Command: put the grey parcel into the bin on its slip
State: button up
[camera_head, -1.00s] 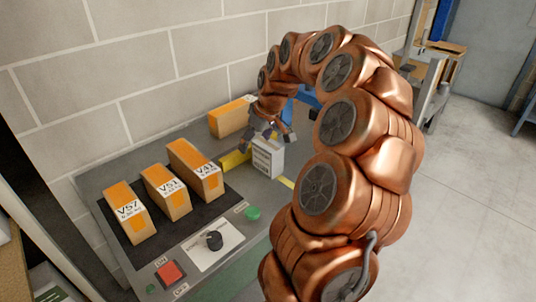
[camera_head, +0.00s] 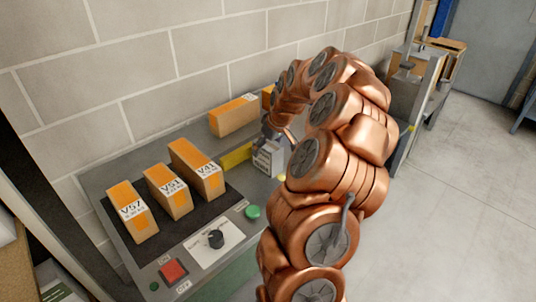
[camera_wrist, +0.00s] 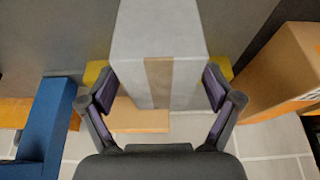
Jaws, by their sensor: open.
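The grey parcel (camera_head: 267,159) stands upright on the grey bench top, with a printed slip on its front too small to read. My gripper (camera_head: 273,131) is at the top of it, partly hidden by my arm. In the wrist view the parcel (camera_wrist: 160,45) lies between the two fingers of my gripper (camera_wrist: 160,86), which are open on either side of it. Small gaps seem to show; I cannot tell whether either finger touches. Three labelled orange-and-cardboard boxes stand on a dark mat: V57 (camera_head: 132,212), V51 (camera_head: 168,190) and V41 (camera_head: 197,168).
Another orange-topped box (camera_head: 234,116) stands near the block wall behind a yellow strip (camera_head: 237,156). A green button (camera_head: 252,212), a black knob (camera_head: 215,238) and a red button (camera_head: 173,271) sit at the front. A blue part (camera_wrist: 42,125) shows left in the wrist view.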

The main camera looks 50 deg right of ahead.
jog(key=shift+w+f, duration=0.2)
jog(key=shift+f, duration=0.4)
jog(key=shift+f+b, duration=0.25)
jog(key=shift+b, duration=0.15)
dwell(0.5)
jog(key=c, duration=1.4)
jog(key=shift+c, duration=0.4)
jog(key=shift+r, duration=0.15)
